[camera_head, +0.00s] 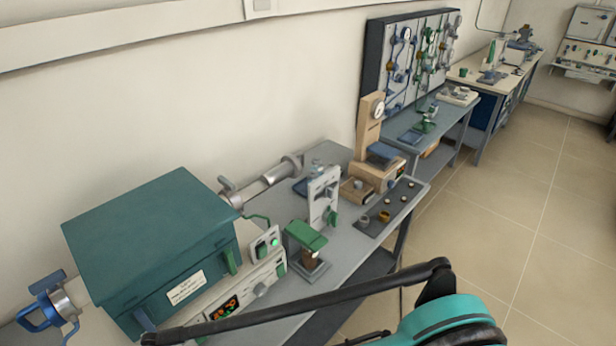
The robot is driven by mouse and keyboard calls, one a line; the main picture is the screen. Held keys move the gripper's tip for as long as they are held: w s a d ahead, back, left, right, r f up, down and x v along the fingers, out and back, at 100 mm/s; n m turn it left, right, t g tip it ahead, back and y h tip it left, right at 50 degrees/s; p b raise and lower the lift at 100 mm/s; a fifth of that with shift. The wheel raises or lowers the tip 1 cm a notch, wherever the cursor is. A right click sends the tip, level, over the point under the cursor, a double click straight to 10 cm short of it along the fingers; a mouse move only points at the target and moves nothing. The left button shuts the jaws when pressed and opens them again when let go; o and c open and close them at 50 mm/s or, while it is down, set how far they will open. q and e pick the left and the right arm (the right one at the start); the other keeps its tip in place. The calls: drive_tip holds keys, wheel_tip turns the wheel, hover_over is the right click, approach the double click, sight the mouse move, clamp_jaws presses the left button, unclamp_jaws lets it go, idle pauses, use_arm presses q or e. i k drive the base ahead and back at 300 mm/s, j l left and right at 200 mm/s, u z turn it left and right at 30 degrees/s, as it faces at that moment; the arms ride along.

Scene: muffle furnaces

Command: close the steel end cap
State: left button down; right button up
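The teal box furnace (150,235) stands on the bench at the left, with a steel tube (262,180) coming out of its right side. The tube ends in a wide steel flange (291,166). At the furnace's left side is a steel ring fitting (66,301) with a blue handled piece (40,312) beside it. I cannot tell which end carries the steel end cap, or whether a cap is open or closed. A black and teal part of my arm crosses the lower middle. Neither gripper can be seen.
A control panel (265,284) with lit displays sits in front of the furnace. A green-topped device (306,240), a white upright instrument (323,197) and a wooden gauge stand (370,150) stand further right on the bench. The tiled floor (500,215) at right is clear.

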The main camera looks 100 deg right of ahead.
sight(290, 167)
drive_tip(key=z, duration=2.05)
drive_tip(key=k+j+z, duration=0.1)
drive_tip(key=z, duration=0.25)
drive_tip(key=k+z, duration=0.1)
drive_tip(key=z, duration=0.25)
drive_tip(key=k+z, duration=0.15)
drive_tip(key=z, duration=0.25)
drive_tip(key=i+j, duration=0.1)
drive_tip(key=i, duration=0.25)
drive_tip(key=k+l+u, duration=0.1)
drive_tip(key=l, duration=0.3)
drive_tip(key=k, duration=0.05)
